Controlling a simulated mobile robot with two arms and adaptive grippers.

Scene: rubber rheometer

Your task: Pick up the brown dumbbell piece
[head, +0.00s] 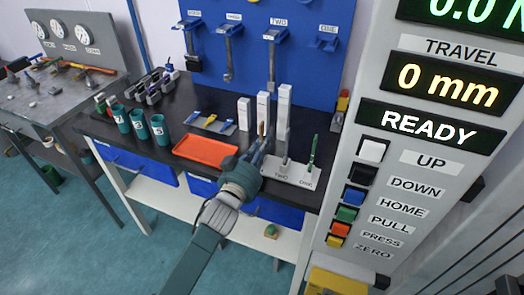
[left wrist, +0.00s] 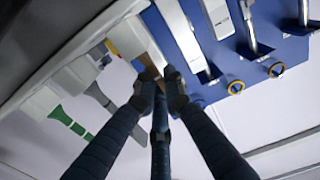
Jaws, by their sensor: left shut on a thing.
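The brown dumbbell piece (head: 261,129) stands roughly upright between the fingertips of my left gripper (head: 259,148), above the back of the bench. In the left wrist view the brown piece (left wrist: 151,58) shows between the fingertips of the left gripper (left wrist: 160,82), which is shut on it. The lower end of the piece is hidden by the fingers, so I cannot tell whether it touches the white holder (head: 301,179). A grey piece (head: 284,161) and a green piece (head: 311,151) stand upright in that holder, by the labels TWO and ONE. My right gripper is not in view.
An orange tray (head: 206,150) lies left of the gripper, with several green cups (head: 140,124) beyond it. White upright boxes (head: 283,108) stand behind the gripper. The machine panel (head: 385,125) rises close on the right. A blue tool board (head: 255,50) is at the back.

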